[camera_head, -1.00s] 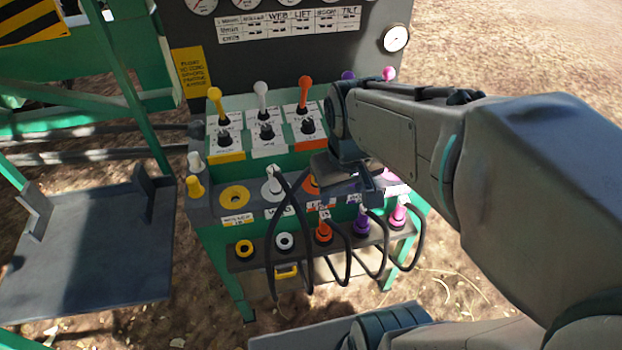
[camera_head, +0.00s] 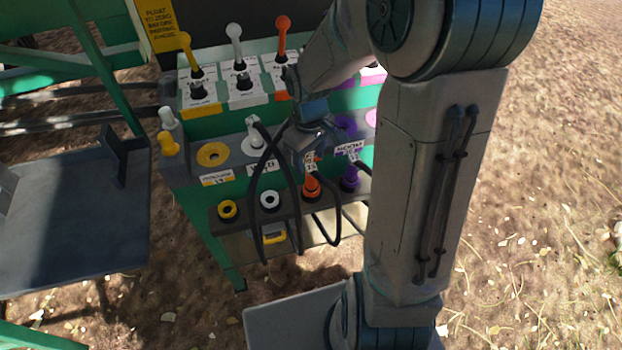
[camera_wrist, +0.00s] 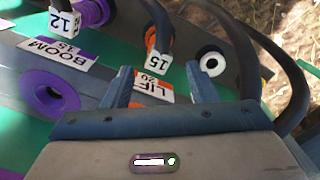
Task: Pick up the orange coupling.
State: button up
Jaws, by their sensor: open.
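The orange coupling (camera_head: 311,187) stands on the lower shelf of the panel in the head view, with a black hose and a white tag at its top. My gripper (camera_head: 308,158) is just above the coupling in the head view, pointing down. In the wrist view its two fingers (camera_wrist: 160,72) are apart with nothing held. The arm hides the orange socket and part of the panel.
A purple coupling (camera_head: 350,177) stands just right of the orange one. A white coupling (camera_head: 254,135) sits in the upper row. Empty yellow (camera_head: 227,210) and white (camera_head: 269,201) rings lie left on the shelf. Hanging black hoses (camera_head: 257,215) loop close around my gripper.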

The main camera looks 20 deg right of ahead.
aim_at(311, 176)
notch_tip(311, 176, down, 7)
jog(key=shift+s+d+f+b, duration=0.15)
jog(key=shift+f+b, duration=0.05)
jog(key=shift+b, duration=0.2)
jog(key=c, duration=1.1)
